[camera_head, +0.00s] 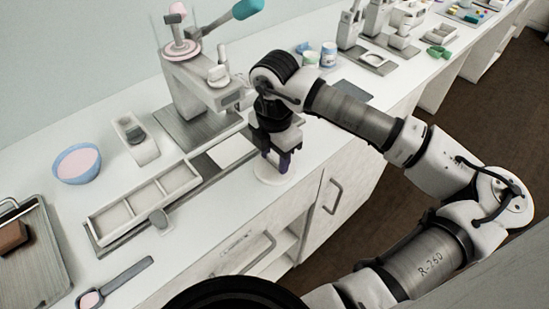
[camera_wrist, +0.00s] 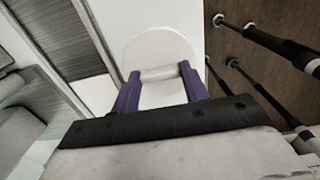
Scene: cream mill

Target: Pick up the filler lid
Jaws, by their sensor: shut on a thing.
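The filler lid looks like the pale round disc with a raised grip bar (camera_wrist: 160,50) in the wrist view. In the head view the disc (camera_head: 273,176) shows at the counter's front edge, below my gripper. My gripper (camera_head: 277,163) points down over it, with purple fingers on either side of the grip bar. In the wrist view the fingers (camera_wrist: 160,90) close on the bar's two ends. Whether the disc touches the counter or is slightly above it, I cannot tell.
The filling machine (camera_head: 190,85) stands behind my gripper. A tray with compartments (camera_head: 145,205) lies to the left, with a blue bowl (camera_head: 77,164) beyond it. The counter (camera_head: 215,220) drops off just in front of the disc, above cabinets with handles.

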